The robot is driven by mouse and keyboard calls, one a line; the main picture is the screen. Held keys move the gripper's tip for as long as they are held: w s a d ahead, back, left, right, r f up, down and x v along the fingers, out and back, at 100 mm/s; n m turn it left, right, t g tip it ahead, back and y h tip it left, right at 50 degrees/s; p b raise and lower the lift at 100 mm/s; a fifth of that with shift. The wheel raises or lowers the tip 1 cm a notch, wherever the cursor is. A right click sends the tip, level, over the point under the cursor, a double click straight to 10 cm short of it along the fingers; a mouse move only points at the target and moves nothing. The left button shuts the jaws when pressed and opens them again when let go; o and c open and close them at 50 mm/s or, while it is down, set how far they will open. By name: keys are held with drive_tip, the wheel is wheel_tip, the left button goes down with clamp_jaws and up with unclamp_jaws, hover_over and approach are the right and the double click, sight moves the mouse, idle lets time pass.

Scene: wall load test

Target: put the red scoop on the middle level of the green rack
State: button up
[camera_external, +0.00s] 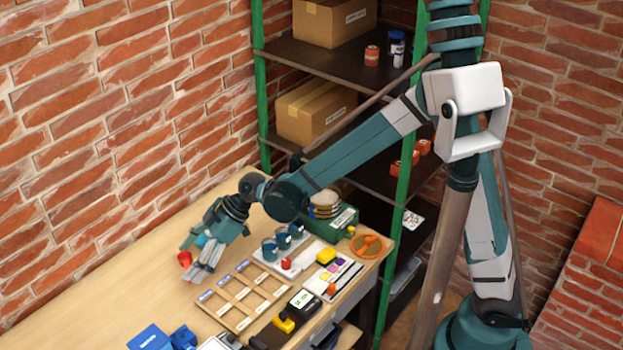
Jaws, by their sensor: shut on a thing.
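My gripper (205,262) is above the wooden workbench, left of the wooden sorting tray. A small red thing (184,259), which looks like the red scoop, shows at the left side of my gripper's fingers. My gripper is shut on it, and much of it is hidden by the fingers. The green rack (261,90) stands at the back, with green posts and dark shelves. Its middle level (345,165) holds a cardboard box on the left and red-orange items on the right. My arm crosses in front of part of this level.
The workbench (130,270) has bare room at its left. A wooden divided tray (243,296), blue cups (283,240), a green box (333,225) and an orange ring (368,245) lie right of my gripper. A cardboard box (315,110) fills the middle level's left. Brick walls enclose the corner.

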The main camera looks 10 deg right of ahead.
drive_tip(key=n+g, duration=0.1)
hover_over(193, 307)
wheel_tip(193, 307, down, 2)
drive_tip(key=shift+f, duration=0.1)
drive_tip(key=shift+d+f+b, duration=0.1)
drive_tip(key=shift+f+b, duration=0.55)
drive_tip(key=shift+f, duration=2.45)
drive_tip(key=shift+f+b, duration=0.45)
drive_tip(key=shift+f, duration=1.4)
drive_tip(key=shift+f, duration=0.2)
drive_tip(key=o, duration=0.9)
drive_tip(key=shift+r, duration=0.1)
